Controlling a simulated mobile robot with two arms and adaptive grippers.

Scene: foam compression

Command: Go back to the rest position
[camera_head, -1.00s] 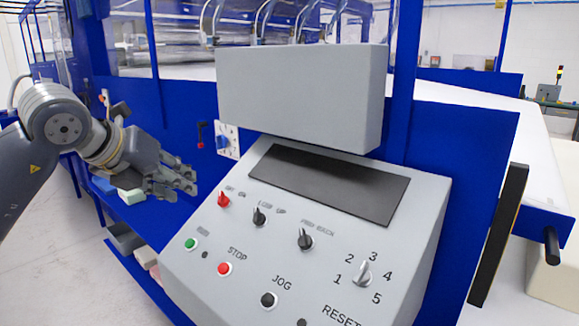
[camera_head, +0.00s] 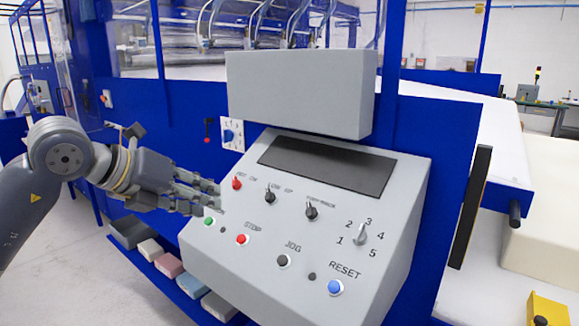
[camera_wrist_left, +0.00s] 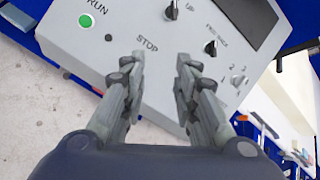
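My left gripper (camera_head: 205,196) is at the left edge of the grey control panel (camera_head: 330,225), close to the red switch (camera_head: 237,184) and the green RUN button (camera_head: 209,221). In the left wrist view, its two fingers (camera_wrist_left: 160,90) are apart with nothing between them, and the panel face (camera_wrist_left: 115,42) lies beyond the fingertips. I cannot tell from these views whether a fingertip touches the panel. The red STOP button (camera_head: 242,239), black JOG button (camera_head: 284,260) and blue RESET button (camera_head: 335,287) are clear of the gripper. My right gripper does not show.
A blue machine frame (camera_head: 440,150) stands behind the panel. A low blue shelf (camera_head: 150,273) with foam blocks (camera_head: 168,265) and a grey bin (camera_head: 132,232) is below the gripper. Open floor (camera_head: 70,260) lies at the left. A white table (camera_head: 480,240) is at the right.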

